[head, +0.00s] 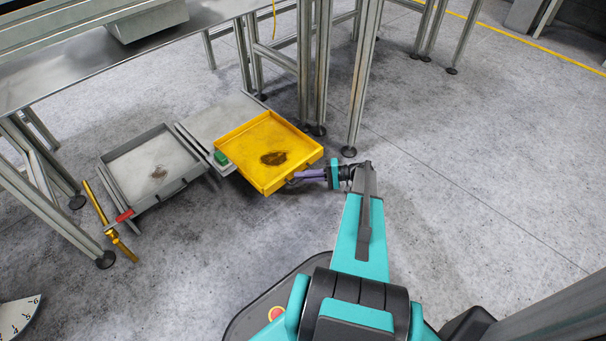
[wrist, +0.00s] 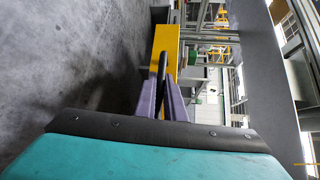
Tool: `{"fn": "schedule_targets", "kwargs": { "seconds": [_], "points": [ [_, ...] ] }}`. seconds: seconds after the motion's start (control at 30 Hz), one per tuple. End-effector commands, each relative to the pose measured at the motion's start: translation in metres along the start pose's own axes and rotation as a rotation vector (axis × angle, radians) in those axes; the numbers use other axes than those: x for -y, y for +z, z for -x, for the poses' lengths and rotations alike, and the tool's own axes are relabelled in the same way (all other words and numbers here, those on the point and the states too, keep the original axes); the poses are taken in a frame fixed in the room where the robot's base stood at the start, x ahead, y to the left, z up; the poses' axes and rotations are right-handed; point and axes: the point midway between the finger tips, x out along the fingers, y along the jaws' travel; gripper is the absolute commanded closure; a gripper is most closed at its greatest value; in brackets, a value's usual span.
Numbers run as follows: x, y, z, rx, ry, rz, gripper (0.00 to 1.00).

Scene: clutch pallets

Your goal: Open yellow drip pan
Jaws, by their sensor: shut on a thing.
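The yellow drip pan (head: 245,147) is a shallow square tray with a dark oily stain on its floor. It lies low near the floor below the metal table, partly out from a grey plate behind it. My gripper (head: 296,178) reaches it from the right at its front wall. In the wrist view the yellow pan front (wrist: 166,42) is straight ahead, and my purple fingers (wrist: 160,85) are shut on a dark bar-like handle (wrist: 162,68) that stands out from it. The exact finger contact is small and partly hidden.
A grey drip pan (head: 130,157) with a stain sits to the left, beside a red block (head: 124,215) and a brass-coloured rod (head: 124,245). A green block (head: 221,158) is at the yellow pan's left edge. Metal table legs (head: 361,80) stand close behind my gripper. Floor in front is clear.

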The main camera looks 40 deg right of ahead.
Motion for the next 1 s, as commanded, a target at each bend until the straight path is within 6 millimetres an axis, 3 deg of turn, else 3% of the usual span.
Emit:
{"fn": "schedule_targets", "kwargs": {
  "seconds": [0.23,0.27,0.33,0.37,0.73,1.0],
  "points": [
    [0.002,-0.005,-0.001,-0.010,0.000,0.004,1.00],
    [0.002,-0.005,-0.002,-0.010,0.001,0.004,0.86],
    [0.002,-0.004,-0.003,-0.007,0.001,0.004,0.74],
    [0.002,-0.004,-0.004,-0.005,0.001,0.004,0.73],
    [0.002,-0.002,-0.005,0.003,0.002,0.003,0.73],
    [0.003,-0.002,0.015,0.002,0.002,0.003,0.73]
  ]
}}
